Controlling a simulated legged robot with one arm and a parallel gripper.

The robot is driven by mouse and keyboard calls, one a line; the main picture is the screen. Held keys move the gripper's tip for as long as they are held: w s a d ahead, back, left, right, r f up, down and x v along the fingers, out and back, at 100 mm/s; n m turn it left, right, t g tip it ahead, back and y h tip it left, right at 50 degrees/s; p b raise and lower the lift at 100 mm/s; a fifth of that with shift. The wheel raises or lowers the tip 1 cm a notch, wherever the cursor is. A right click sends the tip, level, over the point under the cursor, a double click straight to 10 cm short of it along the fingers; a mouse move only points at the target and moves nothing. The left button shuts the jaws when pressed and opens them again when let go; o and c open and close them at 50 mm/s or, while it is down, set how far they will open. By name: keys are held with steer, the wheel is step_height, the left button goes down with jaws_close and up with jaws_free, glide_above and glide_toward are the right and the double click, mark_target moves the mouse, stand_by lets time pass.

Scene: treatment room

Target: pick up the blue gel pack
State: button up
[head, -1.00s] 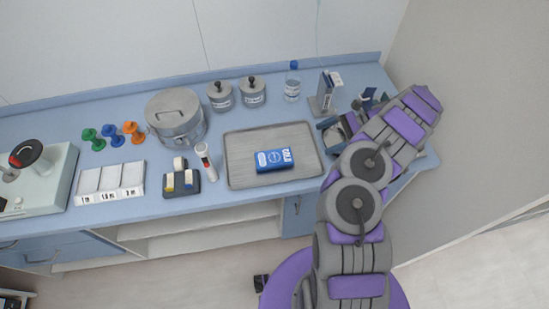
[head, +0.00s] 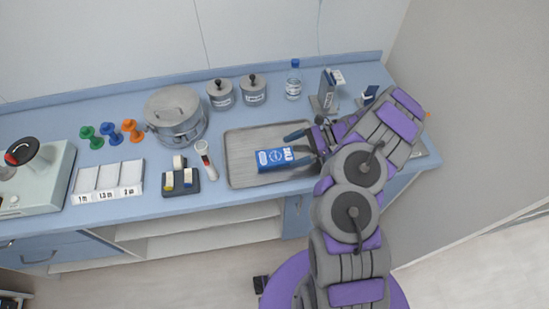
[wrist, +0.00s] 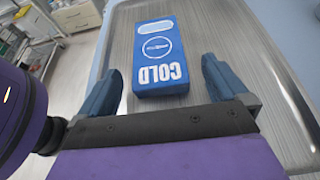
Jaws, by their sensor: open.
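The blue gel pack (head: 272,160) lies flat on the metal tray (head: 240,146) on the counter. In the wrist view the gel pack (wrist: 159,62) shows white "COLD" lettering, with its near end close to the gap between the fingers. My gripper (head: 300,150) is at the right side of the tray, its jaws open toward the pack's right end. In the wrist view my gripper's two blue fingers (wrist: 159,88) are spread wider than the pack, with nothing held between them. I cannot tell the exact height of the fingers above the tray.
Left of the tray stand a white-and-red handheld device (head: 205,159) and a dark holder (head: 181,178). Behind are two lidded jars (head: 221,97), a steel drum (head: 175,118) and a bottle (head: 293,82). A grey stand (head: 327,92) is behind my arm.

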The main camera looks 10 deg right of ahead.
mark_target(288, 154)
steer(key=x, duration=0.3)
steer(key=shift+s+a+f+b, duration=0.1)
steer(key=shift+f+b, duration=0.2)
steer(key=shift+c, duration=0.3)
steer(key=shift+f, duration=0.1)
steer(key=c, duration=1.1)
steer(key=shift+r, duration=0.5)
steer(key=r, duration=0.2)
steer(key=r+p, duration=0.1)
steer(key=shift+s+a, duration=0.3)
steer(key=shift+a, duration=0.1)
steer(key=s+a, duration=0.3)
steer(key=s+a+r+p, duration=0.1)
steer(key=s+a, duration=0.2)
steer(key=a, duration=0.1)
steer(key=s+a+p, duration=0.1)
steer(key=s+a, duration=0.3)
steer(key=shift+r, duration=0.15)
steer(key=shift+a+r+p, duration=0.1)
steer(key=shift+r+p, duration=0.3)
steer(key=shift+r, duration=0.15)
steer(key=shift+r+p, duration=1.4)
steer(key=shift+r, duration=0.55)
